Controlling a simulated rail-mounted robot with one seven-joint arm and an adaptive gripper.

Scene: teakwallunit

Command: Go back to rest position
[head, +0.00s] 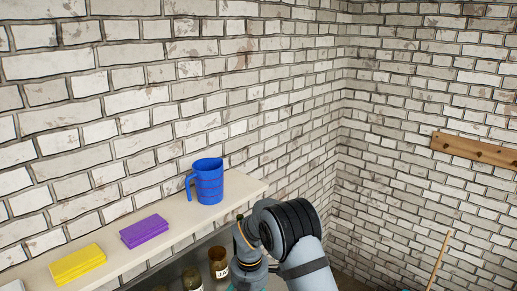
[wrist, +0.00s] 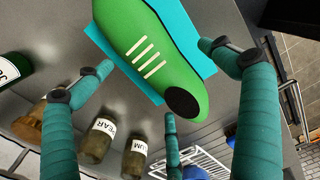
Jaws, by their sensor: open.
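My gripper (wrist: 158,72) shows in the wrist view with its teal fingers spread open and nothing held between them. A green shoe (wrist: 175,72) with cream lace stripes and a black round patch lies beyond the fingertips. It rests on a flat turquoise piece (wrist: 97,30) on a grey shelf surface (wrist: 60,25). The fingers appear apart from the shoe, though the exact gap is hard to judge. In the head view my arm is at the bottom centre, in front of the shelving, and the gripper's fingers are mostly out of frame.
The upper shelf (head: 235,205) holds a blue jug (head: 208,183), a purple block (head: 145,230) and a yellow block (head: 77,264). Labelled jars (wrist: 97,140) (wrist: 135,155), a dark green bottle (wrist: 14,68) and a white wire rack (wrist: 190,160) are near the fingers. Brick walls stand behind.

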